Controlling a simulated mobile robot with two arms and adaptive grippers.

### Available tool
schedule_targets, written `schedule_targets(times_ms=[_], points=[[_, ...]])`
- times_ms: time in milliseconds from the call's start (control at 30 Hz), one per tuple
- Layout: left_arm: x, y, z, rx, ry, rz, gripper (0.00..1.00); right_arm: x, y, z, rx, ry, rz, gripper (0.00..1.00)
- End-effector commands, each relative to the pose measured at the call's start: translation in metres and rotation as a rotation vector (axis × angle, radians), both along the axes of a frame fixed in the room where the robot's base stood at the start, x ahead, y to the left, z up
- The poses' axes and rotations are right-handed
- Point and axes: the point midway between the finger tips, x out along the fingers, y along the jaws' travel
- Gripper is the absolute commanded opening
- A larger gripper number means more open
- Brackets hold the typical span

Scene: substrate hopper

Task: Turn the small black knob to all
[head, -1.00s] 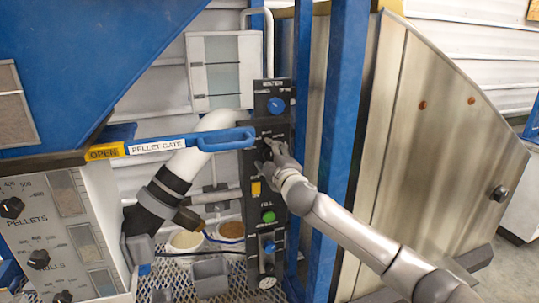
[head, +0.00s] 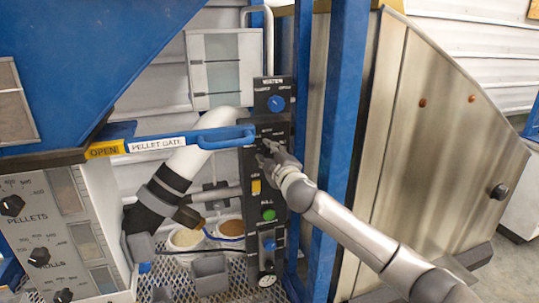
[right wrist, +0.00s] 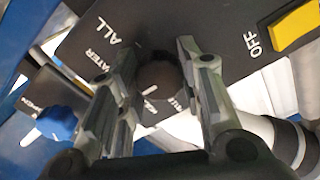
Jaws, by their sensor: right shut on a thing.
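The small black knob (right wrist: 158,76) is on a black control panel (right wrist: 165,28) in the right wrist view. It is round and dark, with a white mark near its lower edge. The panel labels ALL, WATER and OFF can be read around it; another label is partly hidden. My right gripper (right wrist: 157,52) has one finger on each side of the knob and is shut on it. In the head view my right gripper (head: 263,149) is against the middle of the panel and hides the knob. My left gripper is not in view.
A blue knob (head: 276,103) sits above on the panel, with a yellow switch (head: 256,186) and a green button (head: 268,214) below. The blue pellet gate handle (head: 225,138) reaches close to my right gripper. A blue post (head: 340,130) stands behind my right arm.

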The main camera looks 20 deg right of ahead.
Motion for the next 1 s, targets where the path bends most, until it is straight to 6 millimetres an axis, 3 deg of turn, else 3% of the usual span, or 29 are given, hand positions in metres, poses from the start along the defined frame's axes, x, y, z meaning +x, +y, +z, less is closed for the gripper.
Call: schedule_targets(times_ms=[267,1000], points=[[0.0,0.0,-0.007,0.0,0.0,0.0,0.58,0.0,0.0,-0.003,0.164,0.008,-0.001,0.1],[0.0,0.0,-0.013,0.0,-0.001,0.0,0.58,0.0,0.0,-0.001,0.86,0.034,0.0,0.1]])
